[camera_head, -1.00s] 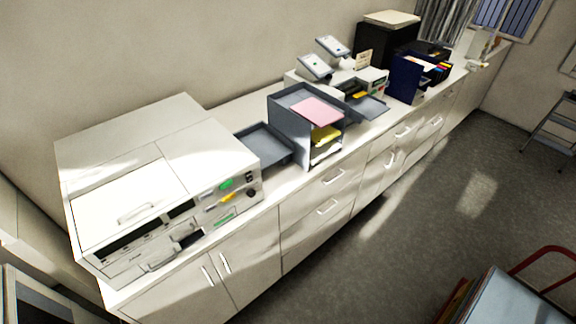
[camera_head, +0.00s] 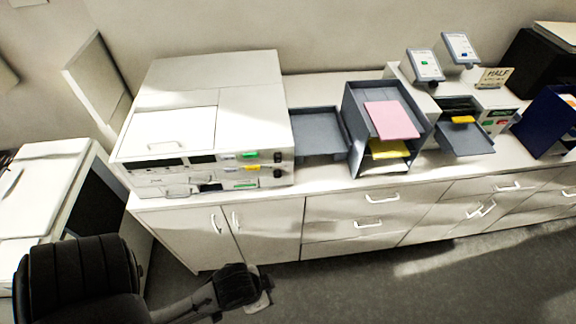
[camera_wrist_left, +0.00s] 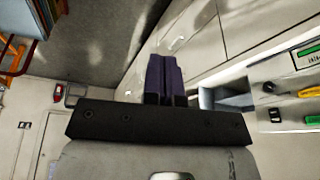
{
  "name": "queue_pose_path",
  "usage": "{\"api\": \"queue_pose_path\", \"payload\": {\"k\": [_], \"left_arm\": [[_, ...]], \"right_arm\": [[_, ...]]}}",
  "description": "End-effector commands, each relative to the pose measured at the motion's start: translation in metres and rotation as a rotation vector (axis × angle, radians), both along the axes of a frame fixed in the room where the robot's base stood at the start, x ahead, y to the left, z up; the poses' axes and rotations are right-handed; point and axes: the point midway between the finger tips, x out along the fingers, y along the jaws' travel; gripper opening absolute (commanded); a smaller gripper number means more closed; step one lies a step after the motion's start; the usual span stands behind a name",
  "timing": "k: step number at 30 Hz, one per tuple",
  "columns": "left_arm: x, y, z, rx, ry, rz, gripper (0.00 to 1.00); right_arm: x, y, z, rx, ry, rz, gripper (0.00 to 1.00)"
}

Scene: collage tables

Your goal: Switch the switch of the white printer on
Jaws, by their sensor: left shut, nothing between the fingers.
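The white printer (camera_head: 205,120) is a large boxy machine on the left part of the counter. Its front panel has black knobs (camera_head: 277,157), a green label (camera_head: 250,155) and a yellow piece (camera_head: 251,168). In the left wrist view, black knobs (camera_wrist_left: 273,115), a yellow piece (camera_wrist_left: 311,91) and a green label lie at the right edge. I cannot tell which part is the switch or its state. My left gripper (camera_head: 262,291) is below and in front of the counter, apart from the printer. Its dark fingers (camera_wrist_left: 165,75) are shut and empty. My right gripper is out of view.
Grey trays (camera_head: 318,135), a dark paper rack (camera_head: 358,135) with pink and yellow sheets, and another machine (camera_head: 499,122) stand right of the printer. Cabinets with handles (camera_head: 380,198) line the counter front. Another white machine (camera_head: 40,180) stands at left. The floor in front is clear.

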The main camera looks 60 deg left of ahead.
Motion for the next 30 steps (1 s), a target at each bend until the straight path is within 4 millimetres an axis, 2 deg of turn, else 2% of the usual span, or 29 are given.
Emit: {"api": "queue_pose_path", "payload": {"k": [7,11,14,18,20,24,30], "left_arm": [[0.0,0.003,-0.002,0.014,0.002,-0.01,0.0],[0.012,0.014,-0.014,0.1,-0.02,-0.096,0.0],[0.033,0.033,-0.031,0.263,-0.041,-0.246,0.0],[0.074,0.073,-0.05,0.606,-0.028,-0.536,0.0],[0.093,0.092,-0.053,0.768,0.006,-0.66,0.0],[0.131,0.132,-0.051,1.121,0.156,-0.911,0.0],[0.169,0.174,-0.033,1.489,0.476,-1.147,0.0]], "right_arm": [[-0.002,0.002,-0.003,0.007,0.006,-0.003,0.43],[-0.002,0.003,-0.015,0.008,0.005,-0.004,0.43],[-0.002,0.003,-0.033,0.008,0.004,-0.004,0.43],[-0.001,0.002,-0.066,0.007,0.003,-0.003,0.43],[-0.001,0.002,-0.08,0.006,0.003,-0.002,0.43],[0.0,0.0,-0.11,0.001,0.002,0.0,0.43],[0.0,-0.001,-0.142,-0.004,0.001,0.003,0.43]]}}
